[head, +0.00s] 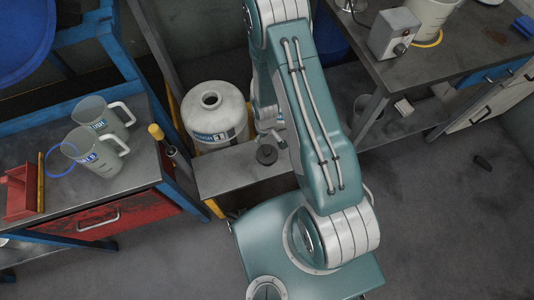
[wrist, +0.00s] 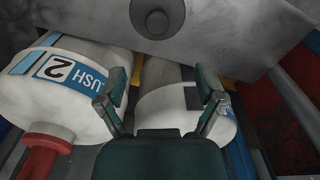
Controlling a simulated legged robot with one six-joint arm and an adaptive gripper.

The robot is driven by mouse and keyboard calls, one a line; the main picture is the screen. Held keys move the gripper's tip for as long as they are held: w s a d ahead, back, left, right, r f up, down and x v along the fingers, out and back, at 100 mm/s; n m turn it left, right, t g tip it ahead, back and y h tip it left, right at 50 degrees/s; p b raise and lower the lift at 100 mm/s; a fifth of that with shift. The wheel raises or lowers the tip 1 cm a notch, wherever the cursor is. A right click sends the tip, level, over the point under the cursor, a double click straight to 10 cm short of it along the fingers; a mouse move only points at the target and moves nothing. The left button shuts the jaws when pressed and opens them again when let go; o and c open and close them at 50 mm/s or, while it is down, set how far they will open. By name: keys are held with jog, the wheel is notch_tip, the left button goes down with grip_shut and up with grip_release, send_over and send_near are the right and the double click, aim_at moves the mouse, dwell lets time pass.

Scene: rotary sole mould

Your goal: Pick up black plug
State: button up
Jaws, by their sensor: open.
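The black plug (head: 266,154) is a small round dark piece with a raised centre. It sits on a narrow grey metal ledge (head: 225,172) in the middle of the head view. In the wrist view a dark round piece, which looks like the plug (wrist: 158,16), lies at the top edge, beyond my fingertips. My gripper (wrist: 161,88) is open and empty, its two fingers spread apart below the plug in that picture. In the head view the gripper is mostly hidden by my arm, close to the ledge.
A white canister (head: 214,113) stands behind the ledge; the wrist view shows a canister labelled 2 (wrist: 58,82) and another beside it. Two jugs (head: 94,148) and a red holder (head: 20,192) are on the left bench.

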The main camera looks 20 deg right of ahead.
aim_at(267, 150)
jog(key=f, duration=1.1)
jog(key=shift+s+d, duration=0.1)
jog(key=shift+d, duration=0.15)
grip_shut()
